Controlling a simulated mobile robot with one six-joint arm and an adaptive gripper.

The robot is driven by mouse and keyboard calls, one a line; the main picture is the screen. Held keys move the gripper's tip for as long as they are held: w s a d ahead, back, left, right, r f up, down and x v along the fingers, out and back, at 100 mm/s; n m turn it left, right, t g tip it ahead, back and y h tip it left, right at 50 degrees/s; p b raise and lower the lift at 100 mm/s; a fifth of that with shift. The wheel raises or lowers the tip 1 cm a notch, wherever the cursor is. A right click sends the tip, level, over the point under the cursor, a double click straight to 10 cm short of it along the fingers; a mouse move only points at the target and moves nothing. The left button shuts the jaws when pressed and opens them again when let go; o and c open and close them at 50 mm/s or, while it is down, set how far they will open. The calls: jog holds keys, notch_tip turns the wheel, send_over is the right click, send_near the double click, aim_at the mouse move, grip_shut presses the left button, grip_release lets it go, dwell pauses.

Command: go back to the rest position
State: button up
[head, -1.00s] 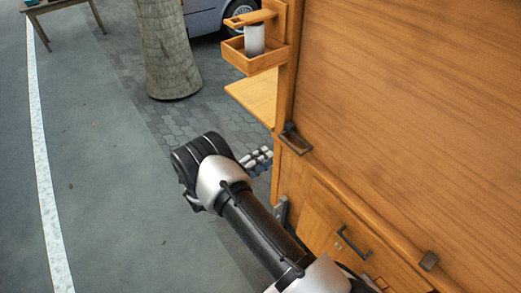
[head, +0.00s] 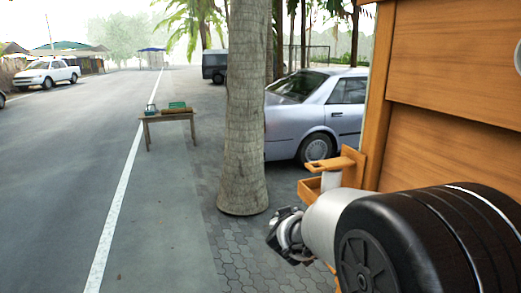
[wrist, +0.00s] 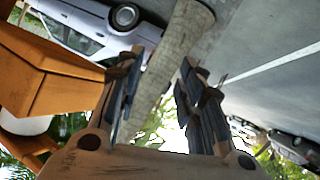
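My gripper (wrist: 160,75) shows in the wrist view with its two dark fingers spread apart and nothing between them. In the head view my arm fills the lower right, close to the camera, and its dark far end stands left of the wooden stall. I cannot make out the fingertips there.
The wooden stall (head: 452,65) stands at the right, with a small tray (head: 309,188) and white cylinder (head: 331,180) partly behind my arm. A palm trunk (head: 245,110), silver car (head: 318,115) and small table (head: 172,117) stand beyond.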

jog(key=s+a+r+g+y, duration=0.1)
jog(key=s+r+g+y, duration=0.15)
jog(key=s, duration=0.65)
jog(key=s+r+g+y, duration=0.1)
jog(key=s+r, duration=0.3)
jog(key=s, duration=0.5)
jog(key=s+d+f+g, duration=0.1)
jog(key=s+d, duration=0.1)
jog(key=s, duration=0.6)
jog(key=s+d+f+m+g+h, duration=0.1)
jog(key=s+d+f+g, duration=0.1)
jog(key=s, duration=0.6)
jog(key=s+d+f+m+g+h, duration=0.1)
jog(key=s+d, duration=0.2)
jog(key=s, duration=0.4)
jog(key=shift+s+f, duration=0.35)
jog(key=shift+s, duration=0.05)
